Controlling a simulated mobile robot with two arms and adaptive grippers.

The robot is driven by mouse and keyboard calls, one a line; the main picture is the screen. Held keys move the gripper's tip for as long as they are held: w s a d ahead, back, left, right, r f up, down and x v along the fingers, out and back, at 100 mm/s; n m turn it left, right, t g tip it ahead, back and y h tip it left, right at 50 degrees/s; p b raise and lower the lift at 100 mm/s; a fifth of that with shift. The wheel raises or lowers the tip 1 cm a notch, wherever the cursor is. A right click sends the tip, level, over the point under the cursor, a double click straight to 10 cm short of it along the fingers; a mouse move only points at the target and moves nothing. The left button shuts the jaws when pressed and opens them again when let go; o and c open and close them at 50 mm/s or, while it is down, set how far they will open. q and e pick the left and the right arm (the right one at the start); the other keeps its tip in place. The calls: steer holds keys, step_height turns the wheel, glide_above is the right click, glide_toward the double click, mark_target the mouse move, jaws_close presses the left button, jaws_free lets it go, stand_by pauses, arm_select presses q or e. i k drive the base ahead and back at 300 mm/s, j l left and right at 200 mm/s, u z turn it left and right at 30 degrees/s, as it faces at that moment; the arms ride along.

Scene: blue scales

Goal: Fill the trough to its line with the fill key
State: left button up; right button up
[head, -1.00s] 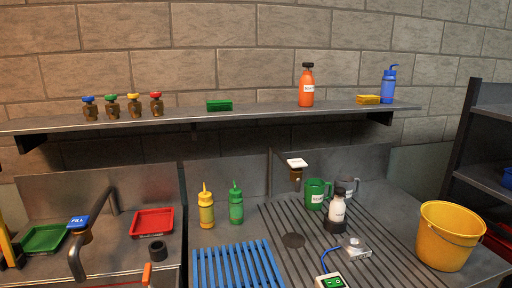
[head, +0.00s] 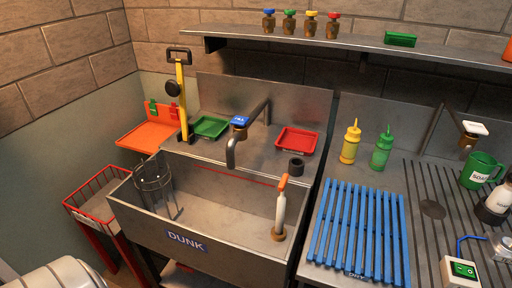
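The trough (head: 150,229) is a grey metal basin with a "DUNK" label on its front, at lower left centre in the head view. A thin red line (head: 222,174) runs along its inner back wall. I see no clear water surface inside. The fill key (head: 239,121) is a blue cap marked with white letters, on a brass valve beside the bent grey spout (head: 232,150) above the trough's back edge. A wire cylinder (head: 153,184) stands in the trough's left part. An orange-handled white tool (head: 281,208) stands upright on a brown base at its right. Neither gripper is in view.
A green tray (head: 211,126) and a red tray (head: 297,140) lie behind the trough, with a black ring (head: 296,167) nearby. A yellow-handled upright tool (head: 182,95) stands at the back left. A blue slatted rack (head: 358,232) and yellow and green bottles are at right.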

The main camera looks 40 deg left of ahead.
mark_target(241, 121)
steer(key=u, duration=1.45)
